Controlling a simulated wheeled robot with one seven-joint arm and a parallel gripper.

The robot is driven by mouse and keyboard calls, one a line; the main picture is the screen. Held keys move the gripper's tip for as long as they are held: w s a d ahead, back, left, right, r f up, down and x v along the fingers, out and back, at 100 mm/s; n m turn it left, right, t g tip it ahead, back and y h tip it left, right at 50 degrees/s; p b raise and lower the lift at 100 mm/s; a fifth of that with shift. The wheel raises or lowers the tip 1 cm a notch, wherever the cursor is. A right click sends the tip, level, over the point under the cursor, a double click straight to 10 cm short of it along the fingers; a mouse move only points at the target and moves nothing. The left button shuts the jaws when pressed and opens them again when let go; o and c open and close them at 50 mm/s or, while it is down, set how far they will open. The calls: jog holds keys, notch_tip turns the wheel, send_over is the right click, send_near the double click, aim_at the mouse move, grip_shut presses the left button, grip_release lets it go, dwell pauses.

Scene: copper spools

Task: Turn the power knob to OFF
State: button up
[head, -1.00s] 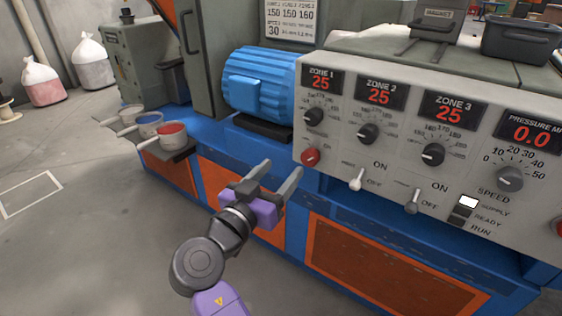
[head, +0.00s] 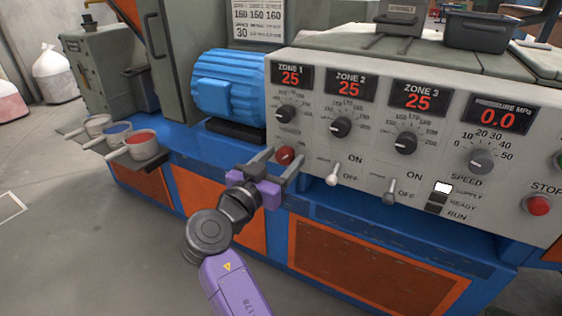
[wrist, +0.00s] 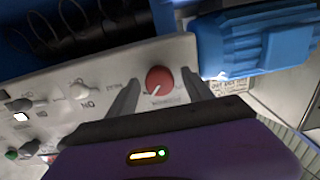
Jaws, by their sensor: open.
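The red power knob (head: 285,155) is on the lower left of the grey control panel (head: 325,140), below the Zone 1 dial. It also shows in the wrist view (wrist: 160,80), with a white pointer line slanting toward its lower left in that view. My purple gripper (head: 278,162) is open in front of the panel, its two fingers on either side of the knob in the picture. In the wrist view the knob lies between the fingers (wrist: 162,97). I cannot tell whether the fingers touch it. The lettering around the knob is too small to read.
A white toggle switch (head: 333,175) sits right of the knob and a grey toggle (head: 389,190) further right. A blue motor (head: 228,88) is left of the panel. Pots of coloured material (head: 140,140) stand on a shelf at left.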

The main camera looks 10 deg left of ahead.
jog(key=shift+c, duration=0.2)
grip_shut()
jog(key=shift+n+p, duration=0.3)
jog(key=shift+n, duration=0.1)
jog(key=n+p, duration=0.2)
jog(key=n, duration=0.1)
jog(key=shift+r+n+p, duration=0.1)
jog(key=shift+n+p, duration=0.2)
jog(key=shift+n, duration=0.1)
jog(key=n+p, duration=0.3)
jog(key=n, duration=0.1)
jog(key=n+p, duration=0.3)
jog(key=n, duration=0.2)
jog(key=shift+p, duration=0.35)
jog(key=shift+n+p, duration=1.45)
jog(key=shift+n, duration=0.75)
jog(key=shift+f, duration=0.2)
